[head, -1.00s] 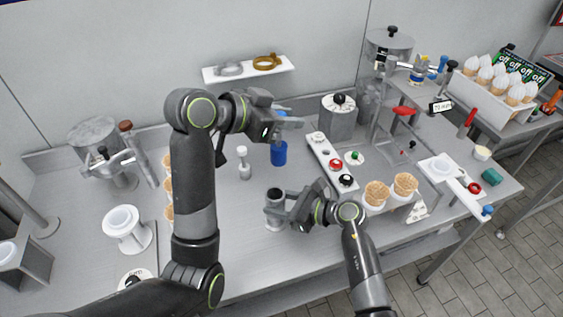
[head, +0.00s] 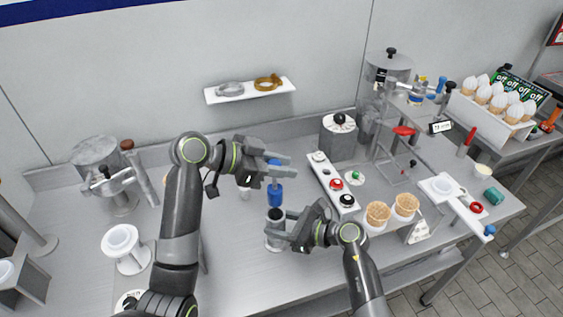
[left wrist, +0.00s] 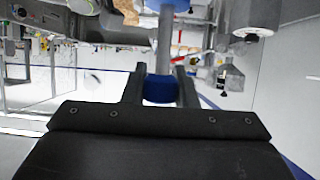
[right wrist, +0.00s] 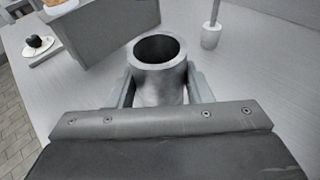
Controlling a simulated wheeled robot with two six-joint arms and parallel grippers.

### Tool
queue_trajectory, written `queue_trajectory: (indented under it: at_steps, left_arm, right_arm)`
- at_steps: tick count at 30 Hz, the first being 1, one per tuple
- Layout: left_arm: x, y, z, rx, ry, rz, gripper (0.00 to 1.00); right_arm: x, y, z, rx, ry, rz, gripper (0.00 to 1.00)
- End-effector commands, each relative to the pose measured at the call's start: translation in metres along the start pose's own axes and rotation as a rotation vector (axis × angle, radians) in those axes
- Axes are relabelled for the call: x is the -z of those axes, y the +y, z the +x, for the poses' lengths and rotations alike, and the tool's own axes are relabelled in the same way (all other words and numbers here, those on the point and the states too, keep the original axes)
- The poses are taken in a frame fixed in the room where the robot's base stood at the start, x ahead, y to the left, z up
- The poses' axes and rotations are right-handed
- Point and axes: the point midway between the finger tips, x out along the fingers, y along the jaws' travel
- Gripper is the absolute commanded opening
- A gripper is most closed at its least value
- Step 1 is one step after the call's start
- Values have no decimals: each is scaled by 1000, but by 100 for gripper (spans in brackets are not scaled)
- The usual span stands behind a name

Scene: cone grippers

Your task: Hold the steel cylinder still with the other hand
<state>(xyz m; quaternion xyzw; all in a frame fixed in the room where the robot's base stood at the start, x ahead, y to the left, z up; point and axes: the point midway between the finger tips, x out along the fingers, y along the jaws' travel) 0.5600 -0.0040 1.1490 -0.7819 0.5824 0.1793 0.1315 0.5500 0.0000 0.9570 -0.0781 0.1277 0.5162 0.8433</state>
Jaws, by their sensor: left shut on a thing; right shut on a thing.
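The steel cylinder (head: 274,240), hollow and open at the top, stands upright on the table. My right gripper (head: 283,231) is shut around it from the right; the right wrist view shows the cylinder (right wrist: 160,75) between both fingers, its bore empty. My left gripper (head: 280,169) is shut on a blue-ended plunger (head: 275,193) and holds it upright above the cylinder. The left wrist view shows the blue handle (left wrist: 159,89) between the fingers and a steel rod beyond it. The plunger's lower blue end is close over the cylinder's mouth; I cannot tell if they touch.
A white strip with coloured knobs (head: 324,170) and a steel canister (head: 338,136) stand behind and right. A holder with waffle cones (head: 378,212) is right of my right gripper. A white cup stand (head: 123,248) is at left. The front middle table is clear.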

Motion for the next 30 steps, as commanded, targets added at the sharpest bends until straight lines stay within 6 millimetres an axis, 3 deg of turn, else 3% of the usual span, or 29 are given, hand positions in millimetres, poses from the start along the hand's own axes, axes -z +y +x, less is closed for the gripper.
queue_trajectory:
  at_steps: [15, 30]
  left_arm:
    - [-28, 0, 14, 0, 0, 0, 0]
    - [-30, 0, 15, 0, 0, 1, 0]
  right_arm:
    - [0, 0, 0, -1, -1, 1, 3]
    - [0, 0, 0, -1, -1, 1, 3]
